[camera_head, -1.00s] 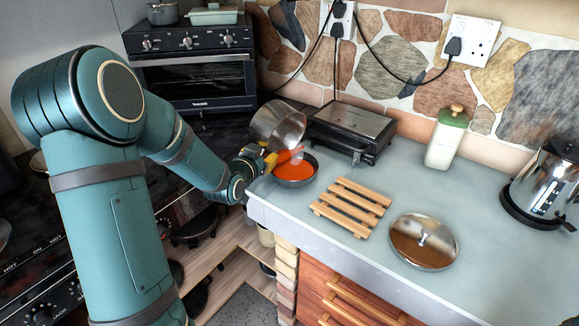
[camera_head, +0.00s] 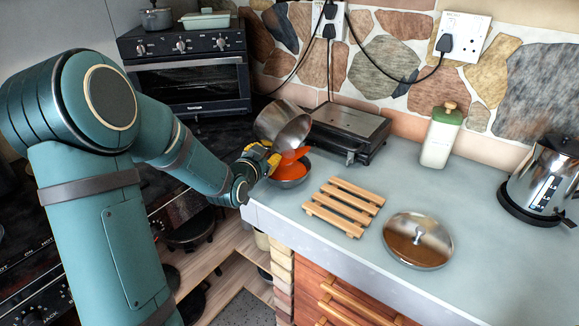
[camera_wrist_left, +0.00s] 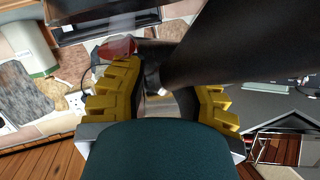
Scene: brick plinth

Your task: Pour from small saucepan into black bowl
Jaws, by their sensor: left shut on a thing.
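The small saucepan (camera_head: 283,124) is a shiny metal pan, held tipped over the black bowl in the head view. Orange-red liquid (camera_head: 295,153) spills from its lower rim toward the bowl. The black bowl (camera_head: 291,183) sits upright on the counter near its left end, with orange-red liquid in it. My left gripper (camera_head: 263,158), with yellow fingers, is shut on the saucepan at the bowl's left. In the left wrist view the left gripper (camera_wrist_left: 165,100) has the dark handle between its yellow fingers. Part of the bowl is hidden behind the pan and liquid. My right gripper is not in view.
A wooden slatted rack (camera_head: 344,206) lies right of the bowl, and a metal lid (camera_head: 418,240) lies beyond it. A black grill (camera_head: 345,130) stands behind the bowl. A green-topped bottle (camera_head: 441,136) and a kettle (camera_head: 544,180) stand farther right. The counter between them is clear.

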